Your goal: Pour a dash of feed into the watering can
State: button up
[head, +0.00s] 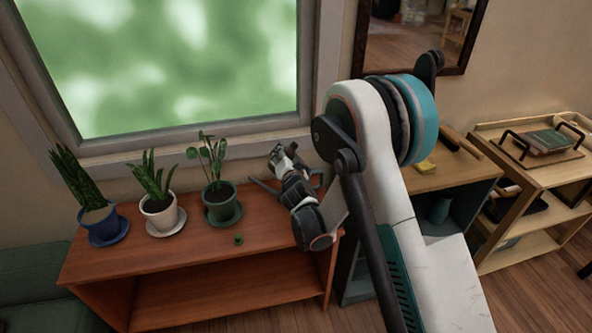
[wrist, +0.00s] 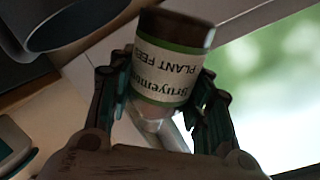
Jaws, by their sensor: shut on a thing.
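My gripper (wrist: 165,105) is shut on a plant feed bottle (wrist: 168,78), brown with a white and green label. Its lettering is upside down in the wrist view. In the head view, my gripper (head: 282,158) holds the bottle above the right end of the wooden shelf unit. The watering can (head: 263,187) is mostly hidden behind my gripper there; a thin dark spout shows to the left. A dark round opening, apparently the can (wrist: 75,22), is at the upper left of the wrist view, apart from the bottle. No stream of feed is visible.
Three potted plants stand on saucers along the shelf top: blue pot (head: 103,226), white pot (head: 161,214), green pot (head: 219,198). A small green cap-like piece (head: 238,239) lies near the front edge. The window (head: 170,60) is close behind.

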jog(key=shift+s+a+f+m+g+y, duration=0.2)
jog(key=shift+f+m, duration=0.25)
jog(key=shift+m, duration=0.35)
jog(key=shift+w+a+f+m+g+y, duration=0.1)
jog(key=shift+f+m+g+y, duration=0.15)
jog(key=shift+f+m, duration=0.4)
dwell(4.5)
jog(key=shift+r+m+y, duration=0.25)
jog(key=shift+r+m, duration=0.25)
jog(key=shift+m, duration=0.25)
dwell(1.3)
